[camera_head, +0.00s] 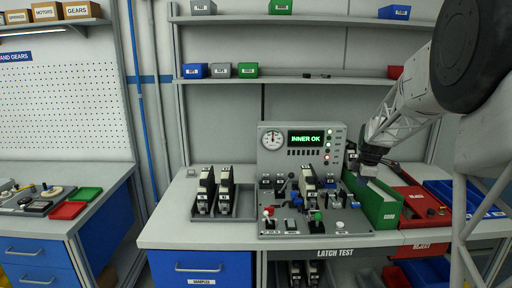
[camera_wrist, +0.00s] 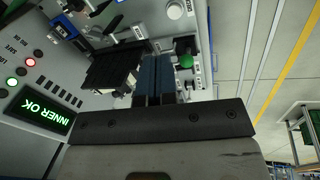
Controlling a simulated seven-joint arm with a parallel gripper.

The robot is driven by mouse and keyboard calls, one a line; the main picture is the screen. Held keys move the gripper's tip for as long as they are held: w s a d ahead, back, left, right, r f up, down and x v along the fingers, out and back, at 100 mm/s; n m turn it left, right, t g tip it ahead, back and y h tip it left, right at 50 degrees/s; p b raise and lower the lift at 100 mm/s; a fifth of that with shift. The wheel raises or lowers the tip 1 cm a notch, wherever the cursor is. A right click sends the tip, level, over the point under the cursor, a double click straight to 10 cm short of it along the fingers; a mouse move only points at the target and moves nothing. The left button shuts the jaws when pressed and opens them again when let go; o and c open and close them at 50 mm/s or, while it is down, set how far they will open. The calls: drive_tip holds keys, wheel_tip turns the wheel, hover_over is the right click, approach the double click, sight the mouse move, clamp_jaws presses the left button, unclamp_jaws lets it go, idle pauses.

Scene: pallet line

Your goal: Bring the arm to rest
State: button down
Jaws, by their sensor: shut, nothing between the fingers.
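My arm comes in from the upper right in the head view. The test station (camera_head: 268,150) has a round gauge and a lit display (camera_head: 305,138) reading "INNER OK". A dark unit (camera_head: 308,182) stands in the station's middle.
A grey tray (camera_head: 243,208) holds two upright dark units (camera_head: 225,188) left of the station. Red (camera_head: 425,203) and blue (camera_head: 470,195) bins stand at right. Levers with red and green (camera_head: 316,216) knobs rise from the station. A shelf (camera_head: 300,80) with small bins runs behind.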

drive_tip(key=s+a+r+m, duration=0.3)
drive_tip(key=s+a, duration=0.2)
drive_tip(key=s, duration=0.4)
drive_tip(key=s+a+r+m, duration=0.3)
drive_tip(key=s+a, duration=0.2)
drive_tip(key=s, duration=0.3)
drive_tip(key=s+a+r+m, duration=0.2)
drive_tip(key=s+a+r, duration=0.15)
drive_tip(key=s, duration=0.55)
drive_tip(key=s+a+f+m, duration=0.1)
drive_tip(key=s+a+m, duration=0.1)
drive_tip(key=s, duration=0.6)
drive_tip(key=s+a+f+m, duration=0.2)
drive_tip(key=s+m, duration=0.1)
drive_tip(key=s, duration=0.5)
drive_tip(key=s+a+f+m, duration=0.2)
drive_tip(key=s+a+m, duration=0.1)
drive_tip(key=s, duration=0.6)
